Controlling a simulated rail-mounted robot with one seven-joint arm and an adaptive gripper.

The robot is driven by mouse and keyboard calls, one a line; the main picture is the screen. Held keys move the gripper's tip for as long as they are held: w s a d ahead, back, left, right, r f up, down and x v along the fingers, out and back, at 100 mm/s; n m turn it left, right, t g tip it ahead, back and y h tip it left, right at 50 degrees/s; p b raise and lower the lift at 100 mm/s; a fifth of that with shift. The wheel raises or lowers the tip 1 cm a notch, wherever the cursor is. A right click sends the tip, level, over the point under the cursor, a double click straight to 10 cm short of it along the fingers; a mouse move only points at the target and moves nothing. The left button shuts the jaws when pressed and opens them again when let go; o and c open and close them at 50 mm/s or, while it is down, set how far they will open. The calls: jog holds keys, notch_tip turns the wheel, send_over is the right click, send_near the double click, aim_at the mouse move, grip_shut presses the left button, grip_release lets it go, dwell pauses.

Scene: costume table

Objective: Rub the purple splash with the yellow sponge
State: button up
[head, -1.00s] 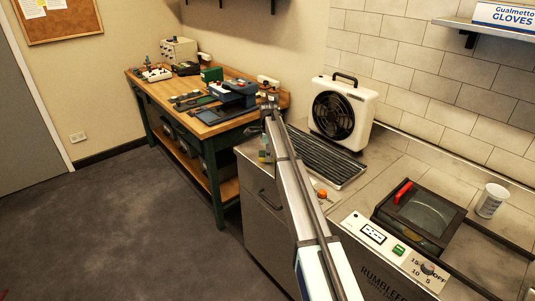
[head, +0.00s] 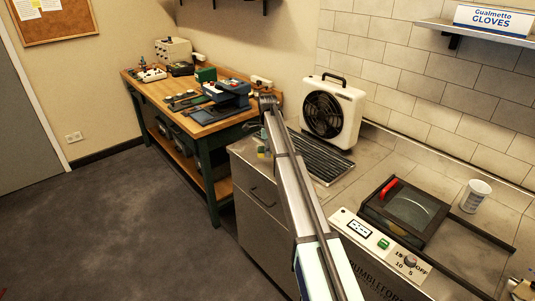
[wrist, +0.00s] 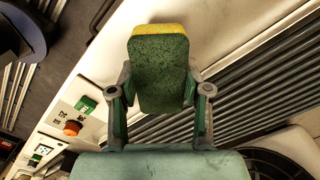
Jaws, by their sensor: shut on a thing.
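The sponge (wrist: 160,70) is in the wrist view, with a dark green face toward the camera and a yellow layer along its top edge. My gripper (wrist: 158,86) is shut on it, one finger at each side. I cannot tell whether the sponge touches a surface. I see no purple splash in either view.
A white fan (head: 335,108) stands behind a dark ribbed rack (head: 322,160) on the metal counter. A tumbler machine (head: 405,212) and a white cup (head: 474,196) are to the right. A wooden workbench (head: 150,90) with tools stands at the left. Open floor lies in front.

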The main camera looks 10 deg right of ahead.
jog(key=shift+r+p, duration=0.65)
jog(key=shift+r, duration=1.25)
